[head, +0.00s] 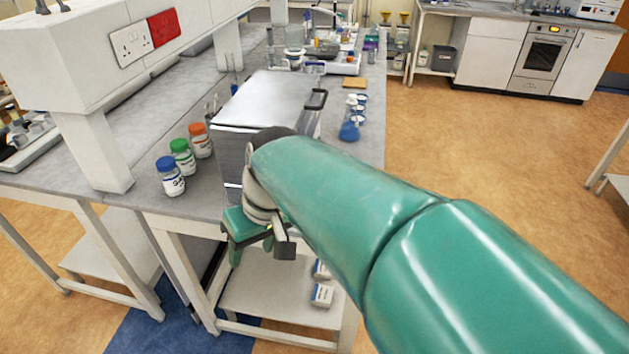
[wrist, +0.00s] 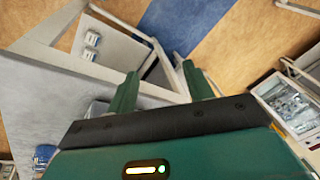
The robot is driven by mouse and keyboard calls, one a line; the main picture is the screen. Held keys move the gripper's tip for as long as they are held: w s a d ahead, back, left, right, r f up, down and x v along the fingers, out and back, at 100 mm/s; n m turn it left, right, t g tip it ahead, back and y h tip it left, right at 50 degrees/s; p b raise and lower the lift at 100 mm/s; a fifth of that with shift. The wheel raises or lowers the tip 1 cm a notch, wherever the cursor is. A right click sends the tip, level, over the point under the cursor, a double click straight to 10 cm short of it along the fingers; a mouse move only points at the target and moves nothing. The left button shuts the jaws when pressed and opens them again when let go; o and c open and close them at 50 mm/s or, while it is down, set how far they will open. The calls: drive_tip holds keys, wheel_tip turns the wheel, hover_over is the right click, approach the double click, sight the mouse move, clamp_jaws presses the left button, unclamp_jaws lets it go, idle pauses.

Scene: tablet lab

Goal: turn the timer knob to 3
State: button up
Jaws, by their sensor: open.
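The timer knob cannot be made out in either view. A steel box-shaped appliance (head: 262,98) with a lid and a dark handle stands on the bench, and my arm covers much of its front. My gripper (head: 252,246) is in front of the bench's near edge, below the appliance, with its fingers pointing down. In the wrist view, its two green fingers (wrist: 162,84) are apart with nothing between them.
Jars with blue (head: 171,176), green and orange lids stand left of the appliance. A flask of blue liquid (head: 350,122) stands to its right. White boxes (head: 321,294) lie on the lower shelf (head: 270,285). A socket column (head: 95,140) rises at left. Open floor lies right.

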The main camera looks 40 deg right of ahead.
drive_tip(key=w+d+f+m+t+y, duration=0.1)
drive_tip(key=w+d+f+t+y, duration=0.1)
drive_tip(key=d, duration=0.6)
drive_tip(key=w+d+f+m+t+y, duration=0.1)
drive_tip(key=d+f+t+y, duration=0.2)
drive_tip(key=d, duration=0.6)
drive_tip(key=w+d+f+t+y, duration=0.2)
drive_tip(key=d+f+y, duration=0.1)
drive_tip(key=d, duration=0.6)
drive_tip(key=shift+w+d+m+t+y, duration=0.25)
drive_tip(key=shift+w+m+t+y, duration=0.1)
drive_tip(key=shift+m+t+y, duration=0.05)
drive_tip(key=s+d+t, duration=0.1)
drive_tip(key=d, duration=0.2)
drive_tip(key=s+d+f+t+h, duration=0.1)
drive_tip(key=d+t, duration=0.1)
drive_tip(key=d, duration=0.1)
drive_tip(key=s+d+f+m+t, duration=0.1)
drive_tip(key=d, duration=0.1)
drive_tip(key=shift+s+d+f+t, duration=0.2)
drive_tip(key=shift+s+d+t, duration=0.05)
drive_tip(key=shift+d+t, duration=0.15)
drive_tip(key=x, duration=1.3)
drive_tip(key=shift+w+a+f, duration=0.1)
drive_tip(key=shift+w+a, duration=0.05)
drive_tip(key=shift+w, duration=0.25)
drive_tip(key=shift+c, duration=0.3)
drive_tip(key=c, duration=0.9)
